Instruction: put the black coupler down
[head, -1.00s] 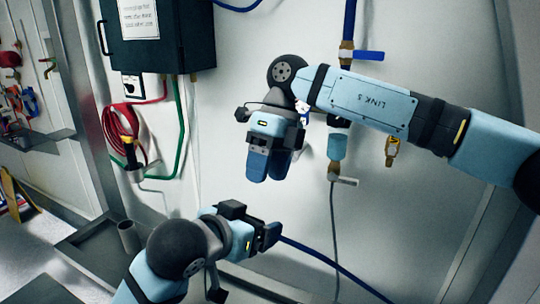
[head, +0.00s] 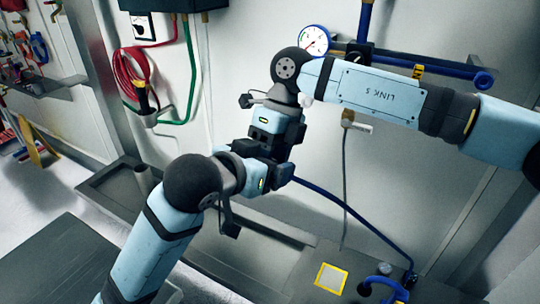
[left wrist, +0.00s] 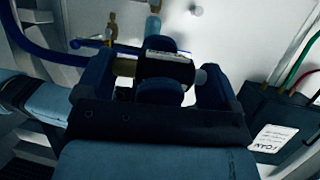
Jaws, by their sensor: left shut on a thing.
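The black coupler (left wrist: 168,68) is a short dark cylinder with a pale band, seen in the left wrist view. It lies crosswise between the two fingers of my left gripper (left wrist: 155,80), which is shut on it. In the head view my left gripper (head: 280,172) meets my right gripper (head: 277,150), which reaches down from above, and the coupler is hidden between them. In the left wrist view, rounded blue fingertips of my right gripper show above and below the coupler. Whether they press on it cannot be told. A blue hose (head: 345,208) runs from the grippers to the lower right.
A pressure gauge (head: 314,40) and a blue pipe (head: 455,76) are on the back wall. A yellow-bordered square (head: 331,278) lies on the surface at lower right. A red coiled hose (head: 130,72) hangs at left. A dark flat surface (head: 75,262) fills the lower left.

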